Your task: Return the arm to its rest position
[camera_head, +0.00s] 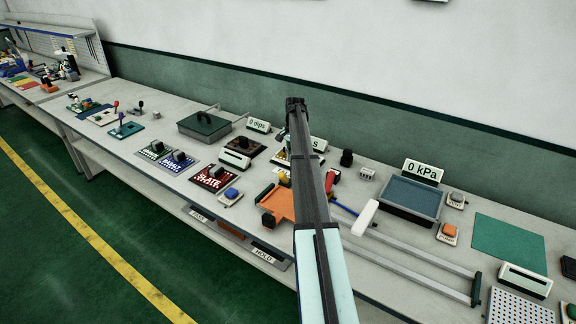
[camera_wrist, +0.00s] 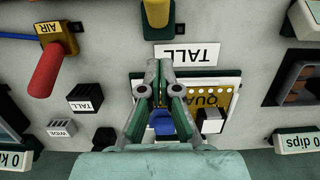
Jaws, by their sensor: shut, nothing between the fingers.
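My arm (camera_head: 308,180) reaches up and away from the bottom middle of the head view, over the workbench. In that view the arm itself hides the gripper, or it is too small to make out. In the wrist view my gripper (camera_wrist: 159,66) is shut and empty, its two green-padded fingers meeting at the tips. It is over a yellow panel (camera_wrist: 222,102) with partly hidden lettering and a blue part (camera_wrist: 162,122) that shows between the fingers. A white TALL label (camera_wrist: 187,54) lies just beyond the fingertips. Height above the bench cannot be told.
The bench (camera_head: 165,106) is crowded under the arm. An orange tray (camera_head: 285,203), a white-ended handle (camera_head: 365,217) and a blue-grey basin (camera_head: 408,197) are near it. A red handle (camera_wrist: 47,72) and black blocks (camera_wrist: 85,97) stand left in the wrist view. A wall is behind.

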